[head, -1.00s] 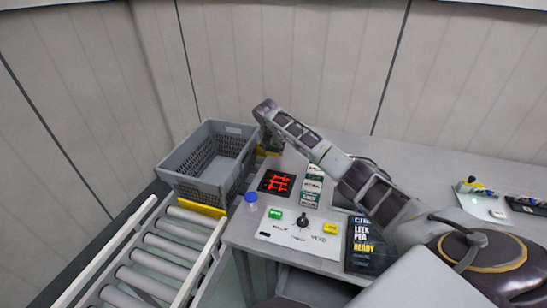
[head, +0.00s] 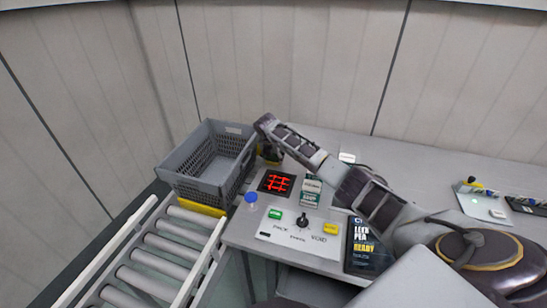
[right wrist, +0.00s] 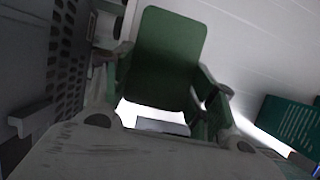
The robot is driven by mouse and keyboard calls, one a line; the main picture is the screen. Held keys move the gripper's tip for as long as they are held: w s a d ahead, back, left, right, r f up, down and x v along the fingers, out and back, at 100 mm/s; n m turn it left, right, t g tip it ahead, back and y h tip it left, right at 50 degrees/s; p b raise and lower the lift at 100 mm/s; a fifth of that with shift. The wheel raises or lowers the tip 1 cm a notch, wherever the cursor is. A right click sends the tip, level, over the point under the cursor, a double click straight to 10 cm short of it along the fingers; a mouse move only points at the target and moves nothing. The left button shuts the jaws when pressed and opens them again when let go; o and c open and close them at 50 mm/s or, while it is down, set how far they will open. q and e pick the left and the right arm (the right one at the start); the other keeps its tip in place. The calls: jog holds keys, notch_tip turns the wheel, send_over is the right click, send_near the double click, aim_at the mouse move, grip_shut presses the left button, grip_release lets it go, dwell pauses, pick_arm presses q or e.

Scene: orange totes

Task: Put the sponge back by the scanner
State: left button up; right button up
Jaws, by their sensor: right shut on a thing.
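The sponge (right wrist: 170,55) shows its green face in the right wrist view, between the fingers of my right gripper (right wrist: 168,90), which is shut on it. In the head view my right gripper (head: 268,154) is at the back of the counter, just behind the scanner (head: 275,182), a dark square with glowing red lines. The sponge is mostly hidden there by my gripper and arm. I cannot tell whether the sponge touches the counter. My left gripper is not in view.
A grey crate (head: 184,185) stands close left of my gripper, by the roller conveyor (head: 165,245). Small green-and-white cartons (head: 310,190) stand right of the scanner. A blue-capped bottle (head: 251,199), a control panel (head: 297,231) and a dark pack (head: 366,247) are nearer.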

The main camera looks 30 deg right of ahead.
dwell(0.3)
jog(key=o, duration=1)
jog(key=shift+f, duration=0.1)
jog(key=shift+v, duration=6.15)
